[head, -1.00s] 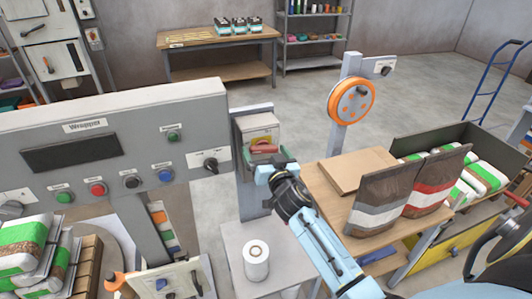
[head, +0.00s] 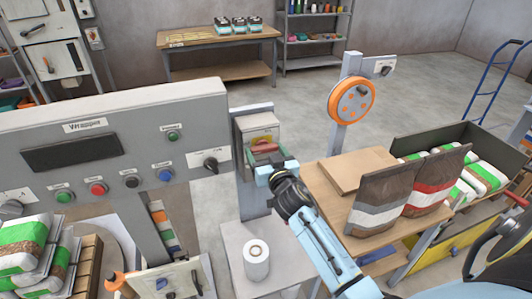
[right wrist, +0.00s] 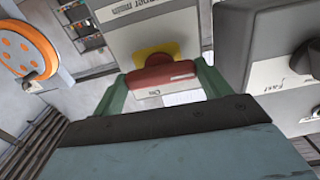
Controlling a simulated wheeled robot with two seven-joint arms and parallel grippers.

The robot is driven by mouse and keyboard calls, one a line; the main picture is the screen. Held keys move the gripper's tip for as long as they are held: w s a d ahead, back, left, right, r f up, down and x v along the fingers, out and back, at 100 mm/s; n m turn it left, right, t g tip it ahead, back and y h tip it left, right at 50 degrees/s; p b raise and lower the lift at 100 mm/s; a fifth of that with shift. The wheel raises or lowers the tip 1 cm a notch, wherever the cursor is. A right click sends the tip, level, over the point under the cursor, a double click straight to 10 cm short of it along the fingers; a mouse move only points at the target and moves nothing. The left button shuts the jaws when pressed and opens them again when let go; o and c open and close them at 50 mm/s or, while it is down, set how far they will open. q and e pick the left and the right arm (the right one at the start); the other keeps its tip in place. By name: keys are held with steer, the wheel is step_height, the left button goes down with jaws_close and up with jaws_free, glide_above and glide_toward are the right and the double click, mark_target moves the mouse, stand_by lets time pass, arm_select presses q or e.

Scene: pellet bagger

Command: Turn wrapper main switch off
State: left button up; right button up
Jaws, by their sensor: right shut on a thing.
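The wrapper main switch is a grey box (head: 258,130) on a post right of the wrapper panel in the head view. Its red handle (right wrist: 166,78) sits level across a yellow plate (right wrist: 150,54) in the right wrist view, with an "On" label just below it. My right gripper (head: 266,154) reaches up to the front of the box and is shut on the red handle. Its green fingers flank the handle's two ends in the right wrist view. The gripper partly hides the handle in the head view. My left gripper is not in view.
The grey wrapper panel (head: 190,108) with buttons and a black knob (head: 210,164) stands close at left. A white roll (head: 256,262) stands on a pale stand below. A table with bags (head: 378,200) lies right. An orange wheel (head: 351,101) stands behind.

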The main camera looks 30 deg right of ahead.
stand_by(0.3)
steer(key=o, duration=1)
steer(key=b+v, duration=0.1)
steer(key=v, duration=1.2)
steer(key=shift+s, duration=0.2)
